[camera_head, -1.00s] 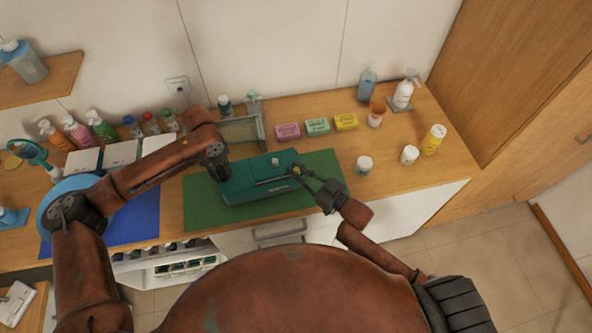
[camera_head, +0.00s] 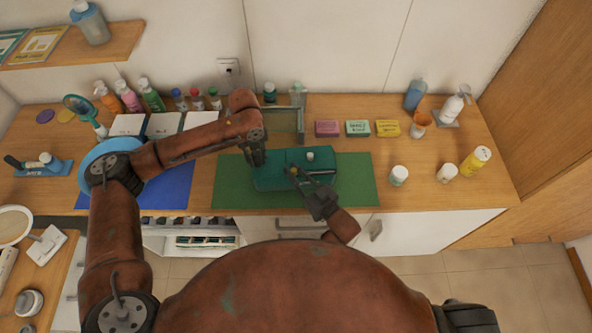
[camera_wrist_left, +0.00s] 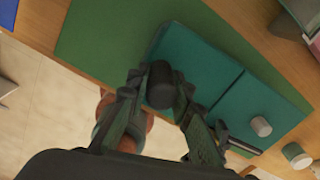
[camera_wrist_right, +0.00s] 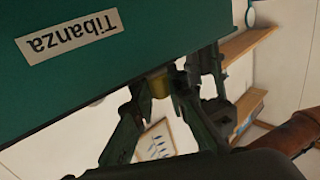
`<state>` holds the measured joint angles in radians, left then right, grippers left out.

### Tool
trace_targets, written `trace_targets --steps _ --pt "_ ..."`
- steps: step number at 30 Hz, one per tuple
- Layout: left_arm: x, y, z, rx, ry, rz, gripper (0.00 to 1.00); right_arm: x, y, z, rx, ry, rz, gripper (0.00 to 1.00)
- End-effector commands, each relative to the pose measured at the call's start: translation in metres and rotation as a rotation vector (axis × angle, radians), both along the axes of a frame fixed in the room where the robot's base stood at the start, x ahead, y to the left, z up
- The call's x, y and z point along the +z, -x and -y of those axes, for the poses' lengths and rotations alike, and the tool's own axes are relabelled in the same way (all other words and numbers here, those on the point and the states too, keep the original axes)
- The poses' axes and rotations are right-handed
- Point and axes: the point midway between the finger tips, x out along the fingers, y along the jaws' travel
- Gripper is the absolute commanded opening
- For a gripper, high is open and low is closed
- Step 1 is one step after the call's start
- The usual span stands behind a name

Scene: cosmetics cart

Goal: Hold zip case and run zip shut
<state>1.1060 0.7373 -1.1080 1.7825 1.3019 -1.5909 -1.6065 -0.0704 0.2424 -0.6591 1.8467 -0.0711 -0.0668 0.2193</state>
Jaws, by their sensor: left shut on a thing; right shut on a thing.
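The teal zip case (camera_head: 322,164) lies on a green mat (camera_head: 356,180) on the counter. It fills the left wrist view (camera_wrist_left: 200,62), and its "Tibanza" label shows upside down in the right wrist view (camera_wrist_right: 70,42). My left gripper (camera_head: 258,161) is shut on a dark round knob (camera_wrist_left: 160,84) at the case's left part. My right gripper (camera_head: 293,172) is at the case's near side, around its middle. In the right wrist view its fingers close on a small brass-coloured piece, seemingly the zip pull (camera_wrist_right: 160,82). The zip line itself is mostly hidden.
A small white cylinder (camera_head: 310,155) stands on the case. Behind are pink (camera_head: 327,128), green (camera_head: 358,128) and yellow (camera_head: 387,128) boxes. A white jar (camera_head: 398,175) stands right of the mat. A blue mat (camera_head: 160,190) and round blue dish (camera_head: 108,150) lie left.

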Motion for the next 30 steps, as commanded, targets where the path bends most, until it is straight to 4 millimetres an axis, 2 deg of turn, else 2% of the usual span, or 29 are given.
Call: trace_targets --steps 1,9,20,23,30 --pt "0.002 -0.001 0.001 -0.001 0.002 0.003 0.0 0.0 0.0 0.0 0.0 0.001 -0.001 0.15" --pt "0.002 -0.001 0.0 0.0 0.002 0.003 0.0 0.0 0.0 0.001 -0.001 0.0 0.0 0.33" --pt "0.001 -0.001 0.0 0.0 0.001 0.003 0.0 -0.001 0.004 0.005 -0.001 0.001 -0.001 0.33" --pt "0.001 -0.001 0.0 0.0 0.001 0.003 0.0 -0.001 0.014 0.013 -0.001 0.001 -0.001 0.33" --pt "0.001 -0.001 0.0 0.0 0.001 0.003 0.0 -0.002 0.055 0.043 -0.001 0.002 -0.003 0.33"
